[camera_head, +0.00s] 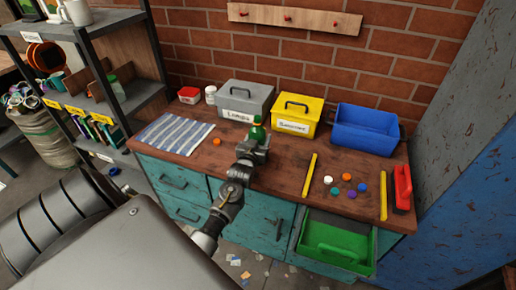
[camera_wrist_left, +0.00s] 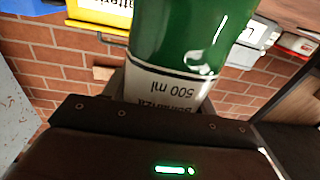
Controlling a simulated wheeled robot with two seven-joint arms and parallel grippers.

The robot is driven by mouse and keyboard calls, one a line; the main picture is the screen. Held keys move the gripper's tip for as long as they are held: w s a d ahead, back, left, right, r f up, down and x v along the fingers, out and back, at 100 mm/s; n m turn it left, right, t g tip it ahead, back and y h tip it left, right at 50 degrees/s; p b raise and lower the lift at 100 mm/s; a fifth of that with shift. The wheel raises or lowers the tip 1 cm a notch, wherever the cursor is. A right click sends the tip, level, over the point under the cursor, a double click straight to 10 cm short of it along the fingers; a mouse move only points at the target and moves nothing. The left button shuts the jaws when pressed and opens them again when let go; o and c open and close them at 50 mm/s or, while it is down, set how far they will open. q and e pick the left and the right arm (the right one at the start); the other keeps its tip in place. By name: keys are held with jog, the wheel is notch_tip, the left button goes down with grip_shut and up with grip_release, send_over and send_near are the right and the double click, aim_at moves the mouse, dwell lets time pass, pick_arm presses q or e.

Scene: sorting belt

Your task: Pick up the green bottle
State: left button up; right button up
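The green bottle (camera_head: 257,132) is upright at the front of the grey box, over the wooden worktop (camera_head: 270,176). My left gripper (camera_head: 253,149) is at its lower part, and hides its base in the head view. In the left wrist view the bottle (camera_wrist_left: 190,40) is upside down and very close, with a white label reading "500 ml". It sits just beyond the dark gripper body. The fingers are mostly hidden, so I cannot tell whether they press on it. My right gripper is not in view.
Behind the bottle stand a grey lidded box (camera_head: 246,98), a yellow box (camera_head: 297,113) and a blue bin (camera_head: 366,129). A striped cloth (camera_head: 172,134) lies at left. Yellow bars, several coloured caps and a red object (camera_head: 402,187) lie at right. A green bin (camera_head: 337,245) sits below the front edge.

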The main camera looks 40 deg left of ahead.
pick_arm(q)
jog(key=c, duration=0.5)
